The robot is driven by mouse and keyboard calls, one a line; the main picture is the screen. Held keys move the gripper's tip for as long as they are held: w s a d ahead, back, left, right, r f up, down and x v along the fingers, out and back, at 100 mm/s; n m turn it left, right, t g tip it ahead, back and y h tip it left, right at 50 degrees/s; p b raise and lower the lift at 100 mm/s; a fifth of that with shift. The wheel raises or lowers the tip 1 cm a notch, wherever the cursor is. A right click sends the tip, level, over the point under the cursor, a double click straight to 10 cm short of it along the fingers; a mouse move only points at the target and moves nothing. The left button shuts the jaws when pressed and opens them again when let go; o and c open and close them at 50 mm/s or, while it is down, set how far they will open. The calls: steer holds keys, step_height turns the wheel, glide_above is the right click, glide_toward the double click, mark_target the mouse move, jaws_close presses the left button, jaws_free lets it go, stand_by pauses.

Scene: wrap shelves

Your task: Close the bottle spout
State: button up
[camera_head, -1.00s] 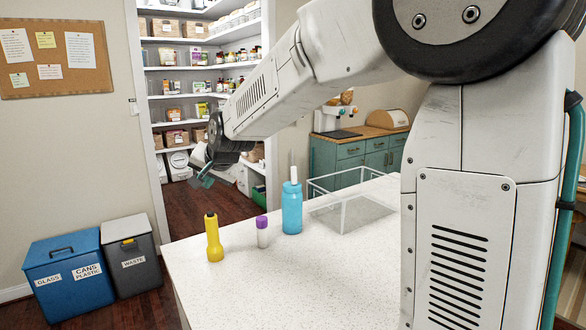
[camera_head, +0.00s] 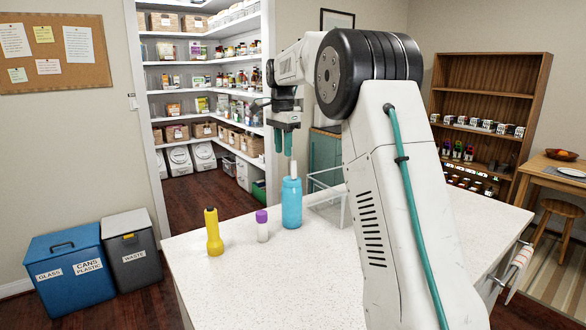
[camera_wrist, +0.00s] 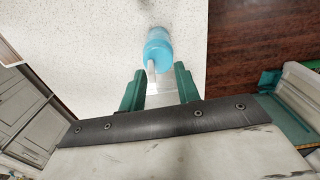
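The bottle (camera_head: 291,207) is light blue and stands upright on the white speckled counter (camera_head: 262,275). Its pale spout (camera_head: 294,172) sticks straight up from the top. My gripper (camera_head: 283,150) points down just above the bottle, with its teal fingers close to the spout's upper end. In the wrist view the gripper (camera_wrist: 160,69) is open, with a gap between the fingers and nothing clamped. The bottle (camera_wrist: 157,48) and the spout (camera_wrist: 151,71) show just beyond the fingertips there. Whether a finger touches the spout I cannot tell.
A yellow flashlight (camera_head: 213,233) and a small white bottle with a purple cap (camera_head: 262,226) stand left of the blue bottle. A clear open box (camera_head: 328,211) stands close on its right, partly behind my arm. The counter's front is clear.

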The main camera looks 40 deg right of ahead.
mark_target(293, 179)
steer(key=d, duration=0.1)
steer(key=s+d+m+g, duration=0.1)
steer(key=shift+s+d, duration=0.15)
steer(key=shift+d, duration=0.2)
steer(key=f, duration=0.7)
steer(key=shift+s+a, duration=0.1)
steer(key=shift+s, duration=0.2)
steer(key=shift+c, duration=0.3)
jaws_close()
